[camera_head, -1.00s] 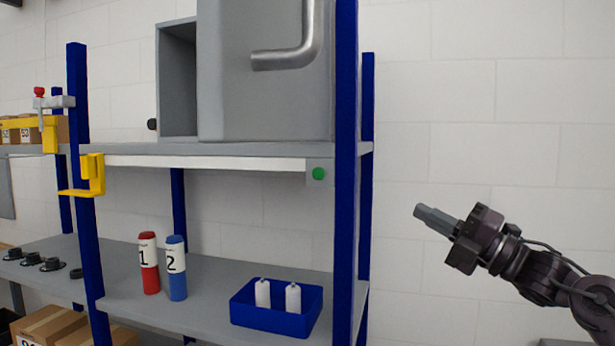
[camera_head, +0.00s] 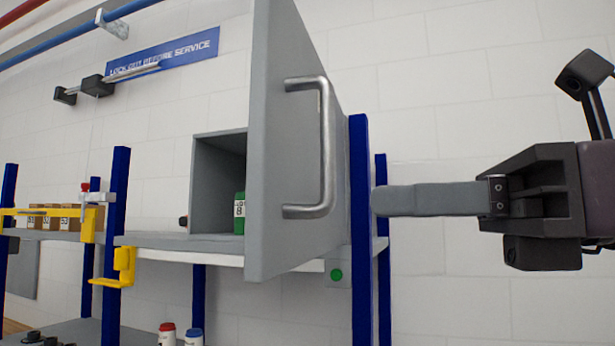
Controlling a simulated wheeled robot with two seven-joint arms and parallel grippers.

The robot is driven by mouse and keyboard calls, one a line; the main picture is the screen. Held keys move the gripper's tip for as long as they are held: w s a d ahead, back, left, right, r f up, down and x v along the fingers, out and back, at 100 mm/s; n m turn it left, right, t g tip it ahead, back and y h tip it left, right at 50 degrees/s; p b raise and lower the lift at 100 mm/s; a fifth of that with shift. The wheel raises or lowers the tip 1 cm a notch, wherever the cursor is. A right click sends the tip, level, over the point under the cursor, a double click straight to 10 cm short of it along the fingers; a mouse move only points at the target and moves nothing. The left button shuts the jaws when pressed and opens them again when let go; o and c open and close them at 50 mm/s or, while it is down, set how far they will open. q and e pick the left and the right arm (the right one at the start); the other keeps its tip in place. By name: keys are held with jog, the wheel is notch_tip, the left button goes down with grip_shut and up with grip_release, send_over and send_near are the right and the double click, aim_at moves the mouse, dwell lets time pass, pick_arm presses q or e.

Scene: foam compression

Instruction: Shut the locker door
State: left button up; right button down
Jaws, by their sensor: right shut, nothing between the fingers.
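The locker (camera_head: 218,185) is a grey box on the upper shelf. Its grey door (camera_head: 275,170) stands open, swung out toward me, with a bent metal handle (camera_head: 325,150) on the face turned to the right. A green container (camera_head: 239,213) marked with a label shows inside, partly hidden by the door. My right gripper (camera_head: 378,200) is shut and empty, pointing left. It is to the right of the door and handle, with its tips in front of the blue rack post in the picture. My left gripper is out of view.
Blue rack posts (camera_head: 361,240) stand right of the door. The shelf (camera_head: 180,243) carries the locker, with a green button (camera_head: 336,275) below it. A yellow bracket (camera_head: 123,268) is at the left. Red and blue bottles (camera_head: 166,335) stand lower down. The right wall is clear.

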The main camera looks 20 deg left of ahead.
aim_at(265, 204)
jog(key=a+p, duration=0.1)
jog(key=a, duration=0.2)
jog(key=a+p, duration=0.2)
jog(key=a, duration=0.2)
jog(key=shift+s+r, duration=0.15)
jog(key=shift+s, duration=0.05)
jog(key=shift+s+a, duration=0.1)
jog(key=shift+a, duration=0.25)
